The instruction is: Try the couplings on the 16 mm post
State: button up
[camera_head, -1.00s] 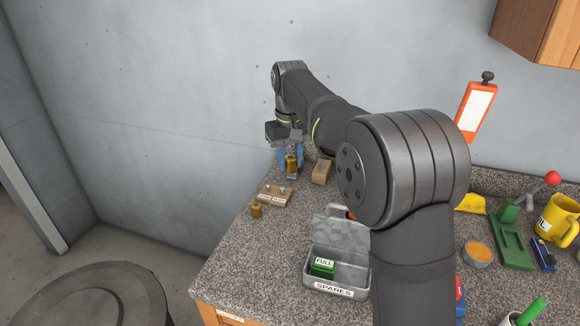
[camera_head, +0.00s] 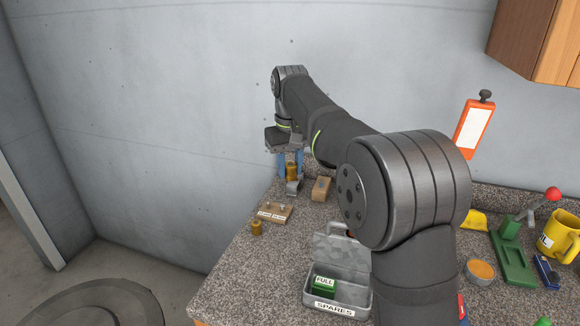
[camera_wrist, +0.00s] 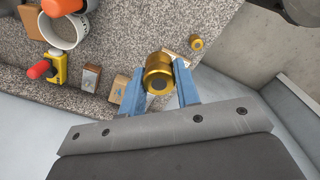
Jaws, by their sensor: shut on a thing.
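My gripper (camera_head: 290,168) is shut on a brass coupling (camera_head: 292,172), held upright between its blue fingers above the back left of the bench. The held coupling (camera_wrist: 158,72) also shows in the wrist view, with a dark hole in its end. A second brass coupling (camera_head: 256,228) stands on the bench beside the front left of a wooden board (camera_head: 276,213). Short pale posts stand on this board, and its front has labels too small to read. The second coupling (camera_wrist: 197,43) is also in the wrist view, where the held coupling partly hides the board.
A wooden block (camera_head: 321,189) with a blue patch stands right of my gripper. An open grey tin (camera_head: 340,308) marked SPARES holds a green piece marked FULL. A yellow mug (camera_head: 560,236) and a green press (camera_head: 514,262) are far right. The bench's left edge is near the board.

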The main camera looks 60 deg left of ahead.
jog(key=w+a+f, duration=0.1)
jog(key=a+f, duration=0.3)
jog(key=w+a+f, duration=0.1)
jog(key=a+f, duration=0.3)
jog(key=f, duration=0.1)
jog(key=w+a+f, duration=0.1)
jog(key=a+f, duration=0.3)
jog(key=f, duration=0.1)
jog(key=shift+w, duration=0.1)
jog(key=shift+f, duration=0.1)
jog(key=shift+f, duration=2.1)
jog(key=shift+f, duration=1.4)
